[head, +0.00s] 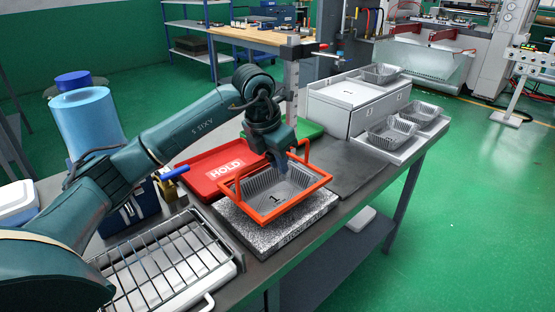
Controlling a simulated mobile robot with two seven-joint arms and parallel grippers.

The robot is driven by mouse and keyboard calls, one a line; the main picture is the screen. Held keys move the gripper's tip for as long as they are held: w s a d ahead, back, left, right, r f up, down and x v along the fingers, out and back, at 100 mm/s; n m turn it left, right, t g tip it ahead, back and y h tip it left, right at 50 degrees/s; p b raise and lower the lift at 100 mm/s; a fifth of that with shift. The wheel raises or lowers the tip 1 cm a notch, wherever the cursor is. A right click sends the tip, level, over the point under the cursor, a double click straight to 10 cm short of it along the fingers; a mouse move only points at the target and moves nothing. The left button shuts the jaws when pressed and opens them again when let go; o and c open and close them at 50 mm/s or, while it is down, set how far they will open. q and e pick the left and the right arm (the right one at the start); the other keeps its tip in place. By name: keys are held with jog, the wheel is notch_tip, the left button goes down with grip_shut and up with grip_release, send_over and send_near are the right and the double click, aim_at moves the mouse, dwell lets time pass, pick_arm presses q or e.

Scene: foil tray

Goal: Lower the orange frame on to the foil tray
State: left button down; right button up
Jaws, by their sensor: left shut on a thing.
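The orange frame (265,218) is a rectangle with upright orange bars at its left and back right sides. It is level with or just above the rim of the foil tray (268,188), a silver ribbed tray marked 1; I cannot tell whether they touch. The tray is over a speckled grey block (290,236). My left gripper (282,170) points down over the tray, between the upright bars, and is shut on the orange frame. Its fingertips and the exact grip point are hard to make out. My right gripper is not in view.
A red HOLD tray (200,166) lies left of the frame. A wire rack (165,262) stands at the front left. A dark mat (360,165) lies bare to the right. More foil trays (391,133) and a white cabinet (350,100) stand beyond.

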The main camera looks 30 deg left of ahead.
pick_arm(q)
jog(key=shift+f, duration=0.3)
jog(key=c, duration=1.3)
grip_release()
